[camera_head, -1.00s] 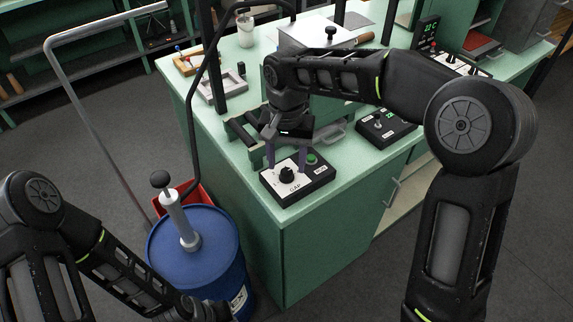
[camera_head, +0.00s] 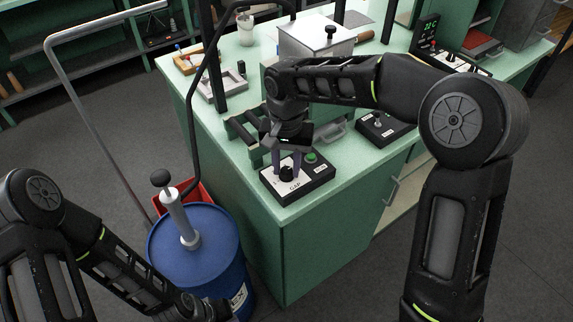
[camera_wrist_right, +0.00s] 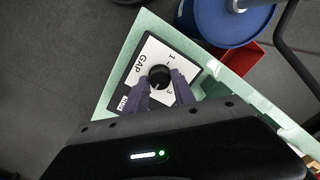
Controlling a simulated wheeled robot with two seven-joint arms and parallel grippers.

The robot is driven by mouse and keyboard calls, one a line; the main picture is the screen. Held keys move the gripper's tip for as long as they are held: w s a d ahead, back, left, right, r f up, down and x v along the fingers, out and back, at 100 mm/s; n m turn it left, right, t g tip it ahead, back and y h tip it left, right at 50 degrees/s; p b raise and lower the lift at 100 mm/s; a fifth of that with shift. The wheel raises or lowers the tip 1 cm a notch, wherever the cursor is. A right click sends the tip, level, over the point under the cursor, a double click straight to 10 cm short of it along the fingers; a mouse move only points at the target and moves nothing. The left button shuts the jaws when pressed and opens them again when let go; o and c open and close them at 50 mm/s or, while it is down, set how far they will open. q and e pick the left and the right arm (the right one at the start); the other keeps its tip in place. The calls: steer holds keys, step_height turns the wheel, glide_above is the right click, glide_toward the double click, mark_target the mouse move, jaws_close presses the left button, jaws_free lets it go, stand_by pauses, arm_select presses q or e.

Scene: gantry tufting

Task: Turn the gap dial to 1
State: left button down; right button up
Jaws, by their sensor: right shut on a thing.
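The gap dial (camera_head: 287,174) is a black knob on the white "GAP" plate of a black control box (camera_head: 318,184) at the near corner of the green bench. My right gripper (camera_head: 286,163) comes down from above with its two purplish fingers on either side of the knob, shut on it. In the right wrist view the dial (camera_wrist_right: 158,74) sits between the fingertips, with a "1" and a "3" printed around it. I cannot read clearly where the knob points. My left arm is at the lower left; its gripper is out of frame.
A green button (camera_head: 310,157) is beside the dial on the same box. A second control box (camera_head: 384,128) stands farther right. A blue drum (camera_head: 215,240) with a hand pump and a red bin (camera_head: 197,195) stand on the floor left of the bench.

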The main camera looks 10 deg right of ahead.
jaws_close()
